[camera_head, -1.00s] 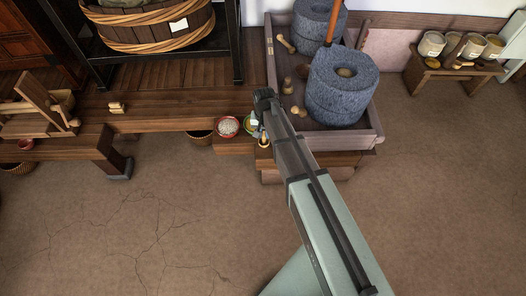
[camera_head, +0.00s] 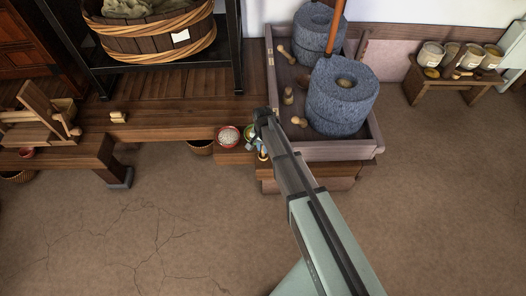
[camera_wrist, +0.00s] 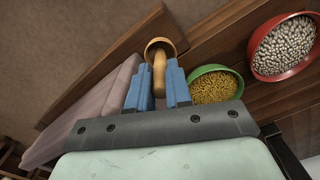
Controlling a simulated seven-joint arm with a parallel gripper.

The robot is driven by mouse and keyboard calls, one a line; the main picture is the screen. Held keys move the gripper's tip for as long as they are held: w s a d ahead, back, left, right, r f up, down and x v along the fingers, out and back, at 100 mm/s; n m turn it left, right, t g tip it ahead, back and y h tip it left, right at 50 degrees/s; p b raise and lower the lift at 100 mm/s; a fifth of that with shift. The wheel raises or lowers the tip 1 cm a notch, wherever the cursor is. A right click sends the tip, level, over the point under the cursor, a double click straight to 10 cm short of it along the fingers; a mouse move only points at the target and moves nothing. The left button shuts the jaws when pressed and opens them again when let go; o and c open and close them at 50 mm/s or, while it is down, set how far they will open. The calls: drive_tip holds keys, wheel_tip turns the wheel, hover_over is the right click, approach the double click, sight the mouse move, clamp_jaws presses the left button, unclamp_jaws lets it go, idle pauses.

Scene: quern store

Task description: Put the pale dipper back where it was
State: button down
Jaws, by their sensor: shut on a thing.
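In the wrist view a tan wooden dipper (camera_wrist: 159,60) with a round cup and a stubby handle sits between the blue fingers of my gripper (camera_wrist: 158,80). The fingers are shut on its handle, and its cup points away from the palm. In the head view my gripper (camera_head: 263,147) is low beside the quern tray's front left corner, over the small wooden step. The dipper's cup (camera_head: 263,157) shows just below the fingers there. I cannot tell whether the cup touches the step.
A green bowl of yellow grain (camera_wrist: 213,88) is right beside my fingers. A red bowl of pale grain (camera_wrist: 284,47) stands beyond it. The quern tray (camera_head: 320,151) holds stone querns (camera_head: 342,97) and small wooden pieces. Jars and a dipper (camera_head: 466,74) are on a small table (camera_head: 450,84).

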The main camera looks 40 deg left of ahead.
sight(263, 157)
drive_tip(key=shift+f, duration=1.7)
drive_tip(key=shift+f, duration=0.1)
drive_tip(key=c, duration=1.1)
unclamp_jaws()
drive_tip(key=shift+o, duration=0.2)
wheel_tip(263, 157, up, 12)
drive_tip(key=shift+r, duration=0.15)
